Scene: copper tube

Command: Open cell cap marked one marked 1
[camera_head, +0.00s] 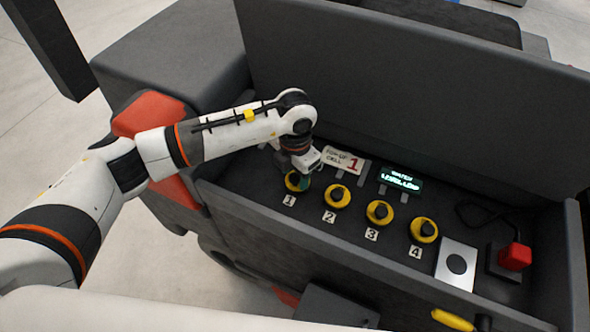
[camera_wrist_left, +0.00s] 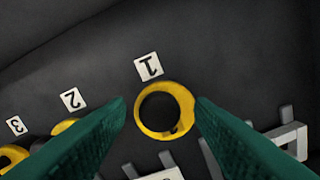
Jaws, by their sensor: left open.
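The cell cap marked 1 (camera_head: 292,182) is a yellow ring with a dark middle, at the left end of a row in the dark bin. The wrist view shows the cap (camera_wrist_left: 187,100) with its white label 1 (camera_wrist_left: 148,67). My left gripper (camera_head: 303,182) is over this cap and partly hides it in the head view. Its green fingers (camera_wrist_left: 161,100) are open, one on each side of the cap in the wrist view. I cannot tell whether they touch it. My right gripper is not in view.
Caps 2 (camera_head: 337,196), 3 (camera_head: 379,212) and 4 (camera_head: 424,230) continue the row rightward. A "pop-up cell 1" sign (camera_head: 343,160) and a lit display (camera_head: 401,180) stand behind. A metal plate (camera_head: 456,263) and red button (camera_head: 514,257) are at right. High walls enclose the bin.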

